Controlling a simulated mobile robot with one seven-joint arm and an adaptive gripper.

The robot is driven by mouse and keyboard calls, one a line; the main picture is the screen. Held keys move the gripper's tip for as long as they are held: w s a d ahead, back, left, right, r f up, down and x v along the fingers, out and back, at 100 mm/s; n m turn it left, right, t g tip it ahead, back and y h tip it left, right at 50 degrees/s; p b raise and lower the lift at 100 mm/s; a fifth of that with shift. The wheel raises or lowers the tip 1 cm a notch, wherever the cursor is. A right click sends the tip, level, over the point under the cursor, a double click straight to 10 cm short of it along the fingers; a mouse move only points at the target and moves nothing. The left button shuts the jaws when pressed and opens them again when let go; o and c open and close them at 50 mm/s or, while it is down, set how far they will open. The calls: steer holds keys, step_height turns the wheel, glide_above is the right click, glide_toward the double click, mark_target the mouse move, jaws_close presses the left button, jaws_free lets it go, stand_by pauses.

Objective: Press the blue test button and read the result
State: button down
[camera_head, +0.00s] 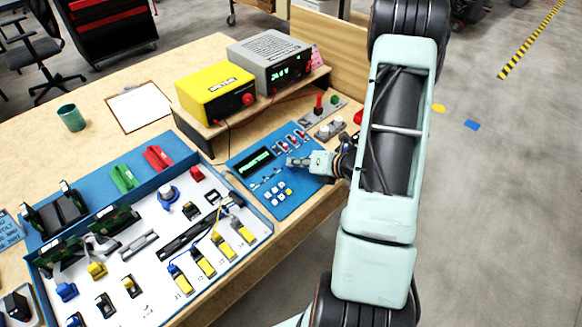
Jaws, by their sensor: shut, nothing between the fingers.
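A blue control panel (307,196) lies on the bench left of my arm. It carries a dark display (255,163) with small green characters, too small to read. A cluster of small pale keys (279,192) sits below the display; one at its right looks bluish, but I cannot tell for sure whether it is the blue test button. My gripper (291,162) is shut and empty, reaching in from the right over the panel, right of the display and above the keys. I cannot tell whether its fingertips touch the panel, and it hides part of it.
A white fixture board (150,285) with connectors lies left of the panel. A yellow meter (215,92) and a grey instrument (268,60) stand on a wooden shelf behind. Red switches and a small grey box (330,130) sit behind my gripper.

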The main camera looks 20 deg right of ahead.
steer(key=shift+f, duration=0.3)
steer(key=shift+r, duration=0.15)
stand_by(0.4)
steer(key=shift+s+r+p, duration=0.1)
steer(key=shift+r+p, duration=0.2)
steer(key=shift+r, duration=0.35)
steer(key=r+p, duration=0.2)
steer(key=r, duration=0.1)
steer(key=s+r+p, duration=0.1)
steer(key=r, duration=0.1)
steer(key=shift+d, duration=0.25)
